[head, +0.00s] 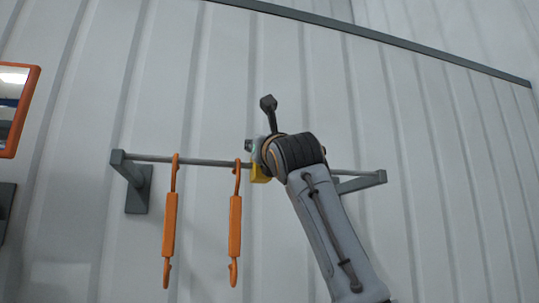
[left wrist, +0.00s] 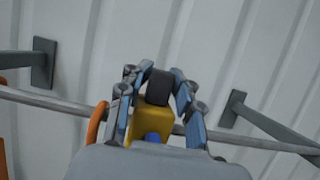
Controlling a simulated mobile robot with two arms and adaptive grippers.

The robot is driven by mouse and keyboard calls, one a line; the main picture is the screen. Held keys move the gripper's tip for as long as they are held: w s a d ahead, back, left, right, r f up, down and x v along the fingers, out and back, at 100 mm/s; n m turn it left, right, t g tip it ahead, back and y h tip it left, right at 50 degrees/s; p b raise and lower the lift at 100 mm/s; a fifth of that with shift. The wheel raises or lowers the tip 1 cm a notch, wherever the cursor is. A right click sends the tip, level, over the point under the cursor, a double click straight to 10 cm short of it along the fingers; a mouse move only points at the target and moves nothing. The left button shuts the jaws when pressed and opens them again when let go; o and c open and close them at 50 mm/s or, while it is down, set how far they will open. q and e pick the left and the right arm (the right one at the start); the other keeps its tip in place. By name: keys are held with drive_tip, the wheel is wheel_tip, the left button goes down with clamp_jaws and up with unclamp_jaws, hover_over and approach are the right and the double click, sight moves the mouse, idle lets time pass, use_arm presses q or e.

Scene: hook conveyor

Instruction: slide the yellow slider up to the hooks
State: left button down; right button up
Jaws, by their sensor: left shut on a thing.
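The yellow slider (head: 261,178) sits on the grey rail (head: 205,162), mostly hidden behind my left wrist in the head view. The left wrist view shows the slider's yellow body (left wrist: 146,124) between the fingers of my left gripper (left wrist: 160,84). The gripper is shut on the slider, with a dark block between its fingertips. Two orange hooks (head: 170,225) (head: 235,240) hang from the rail to the left of the slider. The nearer hook's top (left wrist: 97,122) shows just left of the gripper; whether it touches the slider is unclear.
Brackets at the left (head: 137,190) and right (head: 358,184) hold the rail to a ribbed white wall (head: 440,130). An orange-framed panel (head: 20,110) is at the far left. A short stretch of bare rail lies between the two hooks.

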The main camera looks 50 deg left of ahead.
use_arm(q)
drive_tip(key=shift+s, duration=0.15)
drive_tip(key=c, duration=1.2)
unclamp_jaws()
drive_tip(key=shift+o, duration=0.2)
drive_tip(key=v, duration=1.2)
drive_tip(key=shift+r, duration=0.1)
